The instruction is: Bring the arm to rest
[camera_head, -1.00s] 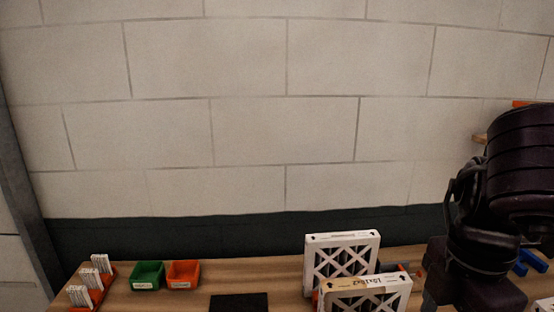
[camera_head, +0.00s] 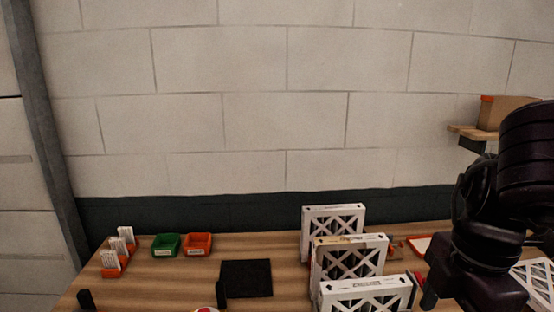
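My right arm (camera_head: 468,215), dark and bulky, comes in along the right edge and bends down over the right part of the table. Its lower dark end (camera_head: 484,282) is just right of the boxed filters, and a narrow dark part, perhaps a finger, hangs beside them. I cannot tell whether that gripper is open or shut, or whether it touches anything. No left arm can be made out. White-framed filters with crossed faces stand upright in a row: a rear one (camera_head: 332,212), a middle one (camera_head: 350,243) and a front one (camera_head: 366,287).
A black mat (camera_head: 246,278) lies on the wooden table (camera_head: 180,279). Green (camera_head: 166,245) and orange (camera_head: 198,244) bins stand behind it. An orange holder (camera_head: 112,270) with white cards is at left. Two dark upright pieces of unclear identity rise at the bottom edge. A wall shelf (camera_head: 472,133) carries a box.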

